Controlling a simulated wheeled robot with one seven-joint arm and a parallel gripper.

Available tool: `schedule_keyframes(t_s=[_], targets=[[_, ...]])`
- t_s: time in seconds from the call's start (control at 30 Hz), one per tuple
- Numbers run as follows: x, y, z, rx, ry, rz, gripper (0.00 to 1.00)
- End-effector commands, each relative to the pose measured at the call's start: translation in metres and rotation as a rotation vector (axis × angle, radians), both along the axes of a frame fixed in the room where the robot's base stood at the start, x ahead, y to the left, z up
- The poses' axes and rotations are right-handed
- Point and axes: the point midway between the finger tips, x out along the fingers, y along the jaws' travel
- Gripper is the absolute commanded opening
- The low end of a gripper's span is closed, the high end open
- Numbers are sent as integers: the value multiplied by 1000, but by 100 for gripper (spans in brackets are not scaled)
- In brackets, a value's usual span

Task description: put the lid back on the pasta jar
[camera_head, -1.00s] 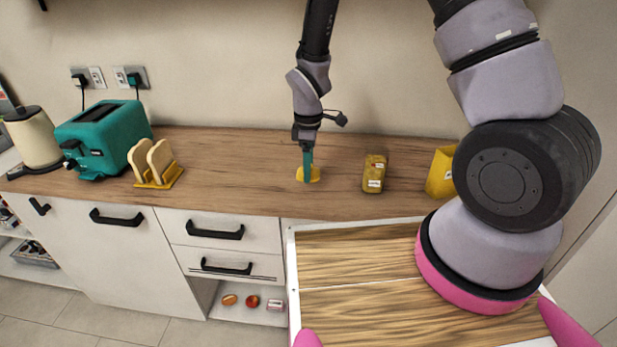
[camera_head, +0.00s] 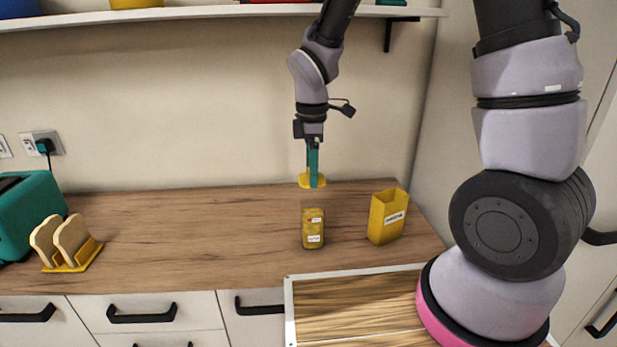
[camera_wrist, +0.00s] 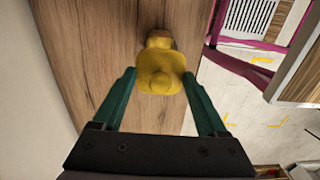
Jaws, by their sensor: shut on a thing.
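My gripper (camera_head: 313,176) is shut on the yellow lid (camera_head: 312,182) and holds it, seemingly raised above the counter. In the wrist view the lid (camera_wrist: 160,76) sits between the two green fingertips of my gripper (camera_wrist: 160,74). The pasta jar (camera_head: 313,229) is a small yellowish jar with white labels, standing upright on the counter. In the head view it is just below the lid in the picture, with a gap between. In the wrist view a yellow shape beyond the lid appears to be the jar (camera_wrist: 160,39), partly hidden.
A yellow open box (camera_head: 387,217) stands to the right of the jar. A yellow rack with bread slices (camera_head: 72,243) and a teal toaster (camera_head: 28,215) are at the left. The wooden counter (camera_head: 190,230) between rack and jar is clear. A shelf (camera_head: 180,16) runs above.

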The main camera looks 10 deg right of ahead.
Motion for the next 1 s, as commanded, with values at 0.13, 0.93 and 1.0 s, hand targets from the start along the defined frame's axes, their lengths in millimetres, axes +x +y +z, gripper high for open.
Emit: schedule_keyframes(t_s=[0.13,0.93,1.0], targets=[[-1,0,-6,-1,1,5,23],[0,0,-62,0,0,2,23],[0,0,-63,0,0,2,23]])
